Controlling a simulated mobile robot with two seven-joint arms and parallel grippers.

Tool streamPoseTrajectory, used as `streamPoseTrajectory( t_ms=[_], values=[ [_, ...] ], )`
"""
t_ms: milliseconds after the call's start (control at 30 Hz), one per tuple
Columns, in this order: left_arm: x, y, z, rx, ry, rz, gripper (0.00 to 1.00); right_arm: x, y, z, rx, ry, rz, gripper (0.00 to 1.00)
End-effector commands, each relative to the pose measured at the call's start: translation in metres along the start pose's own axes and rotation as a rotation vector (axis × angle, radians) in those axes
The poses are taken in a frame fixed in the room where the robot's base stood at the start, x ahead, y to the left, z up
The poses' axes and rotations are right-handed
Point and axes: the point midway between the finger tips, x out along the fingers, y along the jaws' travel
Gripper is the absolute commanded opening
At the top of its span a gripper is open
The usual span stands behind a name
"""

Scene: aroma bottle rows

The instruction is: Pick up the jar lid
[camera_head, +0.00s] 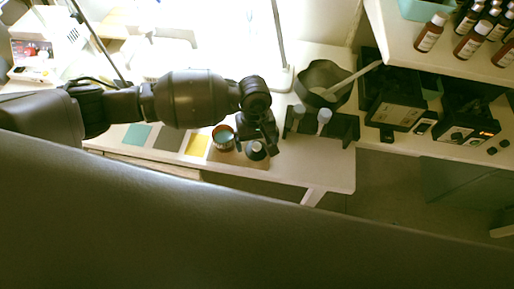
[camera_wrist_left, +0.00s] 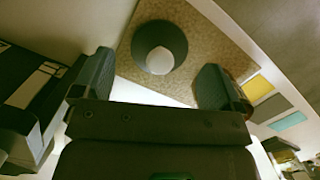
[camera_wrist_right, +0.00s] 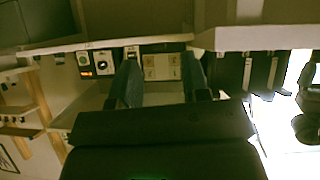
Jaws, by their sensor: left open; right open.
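The jar lid, a dark round piece with a pale knob, lies on a cork board (camera_head: 232,158) in the head view (camera_head: 257,153). In the left wrist view the lid (camera_wrist_left: 180,42) is ahead of the fingertips on the speckled cork (camera_wrist_left: 205,65). My left gripper (camera_head: 264,143) is open above the board, close to the lid; its fingers (camera_wrist_left: 157,80) are spread with nothing between them. An open jar (camera_head: 223,139) with a reddish rim stands left of the lid. My right gripper (camera_wrist_right: 162,78) is open and empty, facing shelves and devices away from the lid.
A dark rack (camera_head: 343,128) with pale-topped items stands right of the board. A dark bin (camera_head: 322,82) is behind it. Yellow (camera_head: 197,145), grey and teal squares lie to the left. Brown bottles (camera_head: 431,33) stand on the upper right shelf. The bench front edge is close to the board.

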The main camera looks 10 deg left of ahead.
Motion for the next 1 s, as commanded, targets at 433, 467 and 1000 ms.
streamPoseTrajectory(
  t_ms=[433, 467, 1000],
  values=[
    [0.023, 0.000, 0.000, -0.001, 0.000, 0.000, 0.87, 0.003, -0.001, 0.001, -0.004, 0.003, -0.002, 0.43],
    [0.023, 0.000, 0.000, -0.001, 0.000, 0.000, 0.82, 0.003, -0.001, 0.001, -0.004, 0.003, -0.002, 0.43],
    [0.023, 0.000, 0.000, -0.001, 0.000, 0.000, 0.43, 0.004, 0.000, 0.007, -0.005, -0.008, -0.002, 0.43]
  ],
)
